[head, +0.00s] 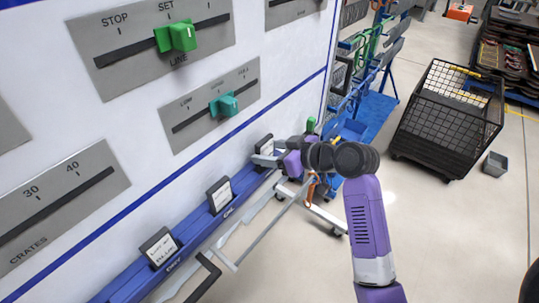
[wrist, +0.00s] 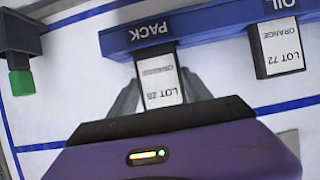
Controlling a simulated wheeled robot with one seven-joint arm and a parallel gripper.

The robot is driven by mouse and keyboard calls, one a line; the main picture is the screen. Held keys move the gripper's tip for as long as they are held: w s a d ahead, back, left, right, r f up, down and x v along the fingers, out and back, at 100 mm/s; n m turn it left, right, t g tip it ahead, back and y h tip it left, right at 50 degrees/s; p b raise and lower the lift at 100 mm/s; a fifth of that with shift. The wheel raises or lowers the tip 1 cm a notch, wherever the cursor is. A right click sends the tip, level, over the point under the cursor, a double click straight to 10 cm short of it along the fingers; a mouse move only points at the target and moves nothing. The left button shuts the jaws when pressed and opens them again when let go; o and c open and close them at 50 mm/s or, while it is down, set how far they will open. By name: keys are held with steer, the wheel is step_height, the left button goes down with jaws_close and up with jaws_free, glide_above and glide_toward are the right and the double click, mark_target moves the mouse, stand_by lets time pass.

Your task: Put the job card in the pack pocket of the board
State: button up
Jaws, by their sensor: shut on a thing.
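The white job card marked LOT 26 (wrist: 160,82), in a dark frame, is between the fingers of my gripper (wrist: 163,98). In the wrist view it appears upside down. Its far end meets the blue rail at the pocket labelled PACK (wrist: 150,31); how deep it sits in the pocket I cannot tell. In the head view the card (head: 264,147) shows at the far end of the blue rail (head: 197,235) on the white board (head: 110,130). My gripper (head: 267,159) is shut on it there, partly hiding the pocket.
A LOT 72 card (wrist: 282,45) stands in the neighbouring OIL pocket; another card (head: 160,248) is nearer along the rail. Sliders with green (head: 180,37) and teal (head: 223,104) knobs are above. A black mesh cart (head: 447,118) stands right, with clear floor before it.

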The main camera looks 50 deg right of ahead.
steer(key=shift+f, duration=0.65)
steer(key=shift+f, duration=0.15)
steer(key=o, duration=1.4)
steer(key=shift+c, duration=0.2)
